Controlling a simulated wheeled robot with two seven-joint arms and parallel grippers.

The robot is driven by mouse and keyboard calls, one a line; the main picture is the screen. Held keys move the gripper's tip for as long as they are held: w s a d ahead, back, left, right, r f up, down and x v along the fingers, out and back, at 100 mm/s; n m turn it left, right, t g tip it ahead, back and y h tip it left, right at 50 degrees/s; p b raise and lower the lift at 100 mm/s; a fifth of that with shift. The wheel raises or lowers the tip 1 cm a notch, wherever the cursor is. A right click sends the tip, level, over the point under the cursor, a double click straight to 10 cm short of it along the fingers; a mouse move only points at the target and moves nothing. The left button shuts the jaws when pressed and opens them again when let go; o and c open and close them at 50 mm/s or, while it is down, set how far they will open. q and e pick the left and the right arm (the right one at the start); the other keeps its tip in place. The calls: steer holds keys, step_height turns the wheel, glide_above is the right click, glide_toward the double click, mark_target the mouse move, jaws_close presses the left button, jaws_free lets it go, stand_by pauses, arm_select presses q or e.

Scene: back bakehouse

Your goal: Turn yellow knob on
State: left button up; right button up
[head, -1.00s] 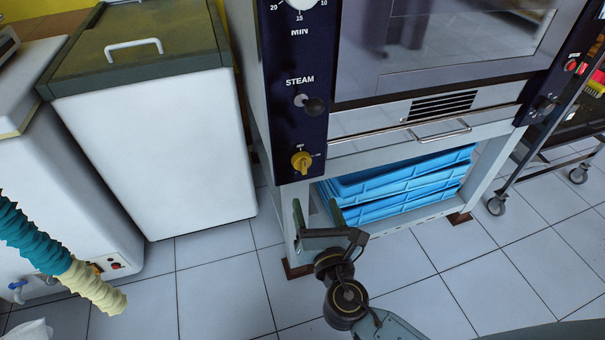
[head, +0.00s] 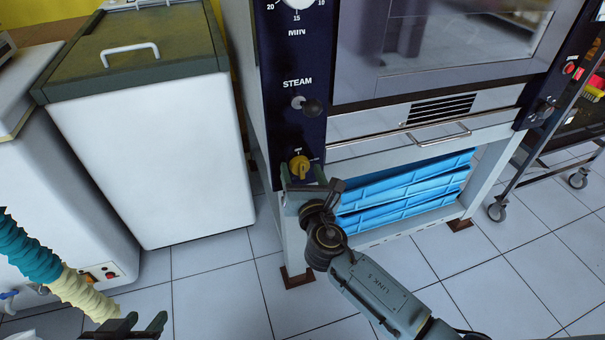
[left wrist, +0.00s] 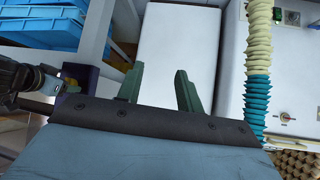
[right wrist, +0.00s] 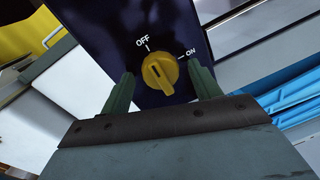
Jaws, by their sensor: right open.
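The yellow knob (head: 299,167) is low on the oven's dark control panel (head: 296,125). In the right wrist view the knob (right wrist: 161,72) sits between OFF and ON labels, its dark mark lined up roughly with the OFF tick. My right gripper (head: 304,174) is open at the knob; its fingers (right wrist: 162,80) stand on either side, with visible gaps. I cannot tell how far the fingertips reach along it. My left gripper (head: 140,320) is at the lower left of the head view. In the left wrist view its fingers (left wrist: 158,78) are apart and empty.
A steam lever (head: 311,107) sits above the knob on the panel. Blue crates (head: 405,190) are stacked under the oven. A white cabinet (head: 155,160) stands to the left, and a ribbed hose (head: 35,255) is near my left gripper. A wheeled rack (head: 520,185) stands at right.

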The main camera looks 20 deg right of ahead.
steer(key=shift+c, duration=0.3)
steer(key=c, duration=0.9)
